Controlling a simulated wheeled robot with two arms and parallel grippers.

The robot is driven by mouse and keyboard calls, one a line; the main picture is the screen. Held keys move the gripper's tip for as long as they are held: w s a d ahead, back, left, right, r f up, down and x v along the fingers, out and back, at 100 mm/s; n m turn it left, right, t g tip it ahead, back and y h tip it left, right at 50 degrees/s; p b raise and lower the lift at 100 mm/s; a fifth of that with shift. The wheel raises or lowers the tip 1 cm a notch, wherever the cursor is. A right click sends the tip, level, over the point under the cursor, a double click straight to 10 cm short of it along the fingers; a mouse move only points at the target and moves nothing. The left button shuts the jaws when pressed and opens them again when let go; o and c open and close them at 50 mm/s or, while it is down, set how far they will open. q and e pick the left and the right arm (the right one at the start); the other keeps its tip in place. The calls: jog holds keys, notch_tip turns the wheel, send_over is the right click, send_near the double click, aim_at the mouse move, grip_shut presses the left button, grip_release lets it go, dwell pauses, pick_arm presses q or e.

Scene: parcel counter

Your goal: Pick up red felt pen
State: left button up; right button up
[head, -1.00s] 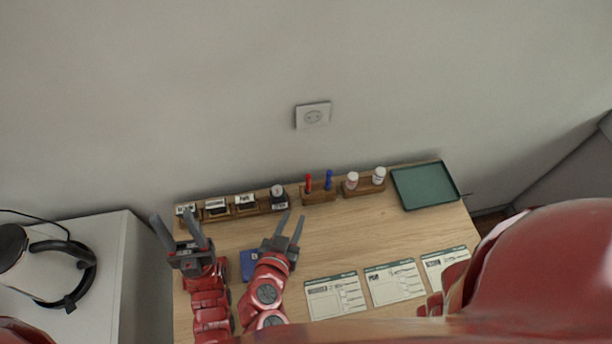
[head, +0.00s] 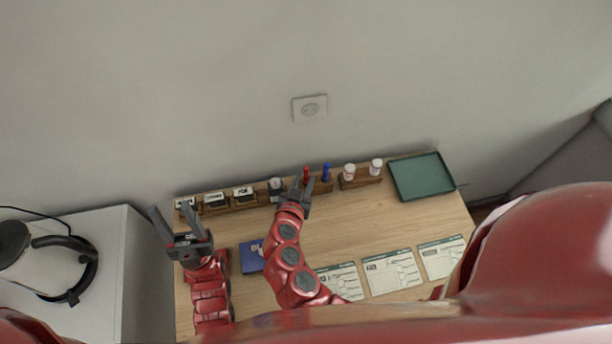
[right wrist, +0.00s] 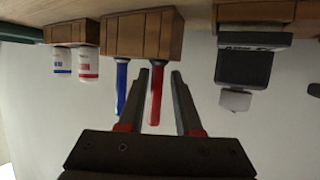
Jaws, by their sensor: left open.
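The red felt pen (head: 306,174) stands upright in a wooden holder (head: 322,187) at the back of the counter, beside a blue pen (head: 326,171). My right gripper (head: 302,178) is at the red pen. In the right wrist view, which is upside down, the red pen (right wrist: 157,95) stands between the two spread fingers of that gripper (right wrist: 160,75), nearer the left finger, with a clear gap to the right finger. The blue pen (right wrist: 121,88) is just outside the left finger. My left gripper (head: 172,208) is open and empty over the counter's left edge.
Stamps (head: 242,193) in a wooden rack stand left of the pens, and two white bottles (head: 349,172) stand right. A green tray (head: 422,177) lies at the back right. A blue pad (head: 251,257) and several printed cards (head: 391,272) lie nearer me. The counter's middle is clear.

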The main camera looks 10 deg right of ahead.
jog(key=p+x, duration=0.1)
jog(key=x, duration=0.2)
jog(key=shift+w+d+r+p, duration=0.1)
jog(key=shift+w+d+p, duration=0.05)
jog(key=shift+d+p, duration=0.15)
jog(key=shift+w+d+f, duration=0.1)
jog(key=shift+w+f, duration=0.2)
jog(key=shift+w, duration=0.05)
grip_shut()
